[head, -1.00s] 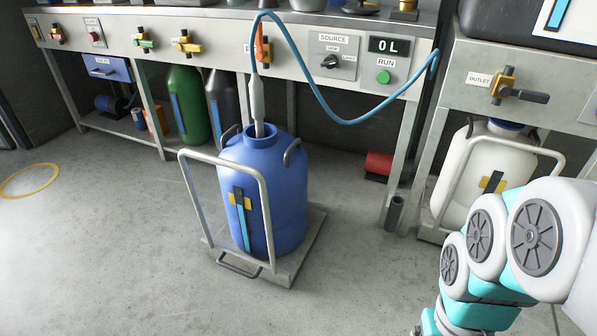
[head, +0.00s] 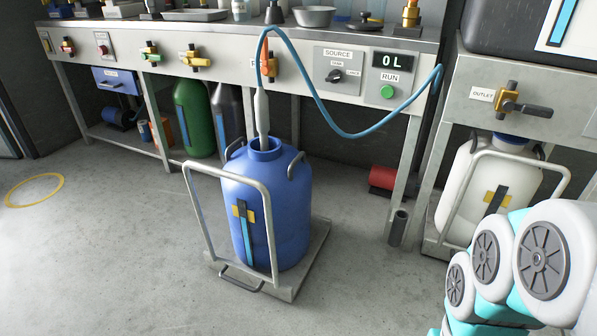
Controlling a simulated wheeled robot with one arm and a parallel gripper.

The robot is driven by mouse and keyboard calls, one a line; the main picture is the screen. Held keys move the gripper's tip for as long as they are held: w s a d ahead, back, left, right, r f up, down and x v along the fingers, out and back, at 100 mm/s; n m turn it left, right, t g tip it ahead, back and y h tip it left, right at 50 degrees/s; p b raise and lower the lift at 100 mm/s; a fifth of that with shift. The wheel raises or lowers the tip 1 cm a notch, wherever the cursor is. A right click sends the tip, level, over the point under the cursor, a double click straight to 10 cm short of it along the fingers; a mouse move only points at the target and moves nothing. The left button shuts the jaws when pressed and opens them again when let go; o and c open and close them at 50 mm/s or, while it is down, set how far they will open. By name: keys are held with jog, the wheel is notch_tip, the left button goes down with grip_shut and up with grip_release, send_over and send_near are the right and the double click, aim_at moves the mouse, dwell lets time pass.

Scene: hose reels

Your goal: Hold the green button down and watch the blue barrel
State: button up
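The green button (head: 387,92) sits under the RUN label on the bench's front panel, below a display (head: 391,61) that reads 0 L. The blue barrel (head: 266,215) stands on a wheeled trolley (head: 285,288) in front of the bench. A blue hose (head: 345,135) runs from the panel's right end to a grey nozzle (head: 261,112) that goes into the barrel's open neck. A blue level strip with a yellow clip (head: 245,211) is on the barrel's front. My arm shows at the lower right; my gripper is out of view.
A source selector knob (head: 334,76) is left of the button. A white barrel (head: 477,185) on a trolley stands under the outlet valve (head: 508,99) at right. A red cylinder (head: 382,178) lies under the bench. Open floor lies to the left, with a yellow ring (head: 35,190).

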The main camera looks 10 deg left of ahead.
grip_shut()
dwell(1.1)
